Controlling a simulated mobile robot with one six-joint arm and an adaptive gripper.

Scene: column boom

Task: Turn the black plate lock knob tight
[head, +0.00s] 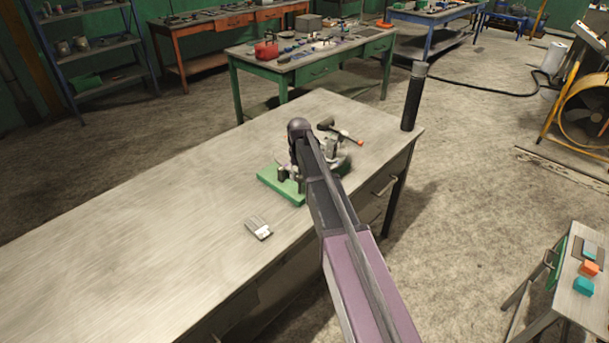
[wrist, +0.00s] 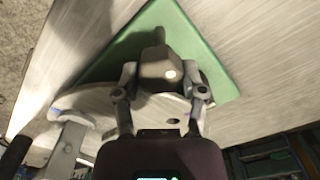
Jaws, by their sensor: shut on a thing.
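My gripper (wrist: 163,76) is seen from behind in the wrist view, with one finger on each side of a dark, rounded block, the plate lock knob (wrist: 158,64). The fingers are closed against its sides. The knob stands above a pale round plate (wrist: 92,101) on a green base (wrist: 212,72). In the head view the green base (head: 277,184) lies on the large workbench, and my arm hides the knob and most of the device. Whether the knob is tight cannot be seen.
A lever with a red tip (head: 349,136) sticks out from the device's far side. A black cylinder (head: 413,95) stands at the bench's right corner. The bench's left part is clear.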

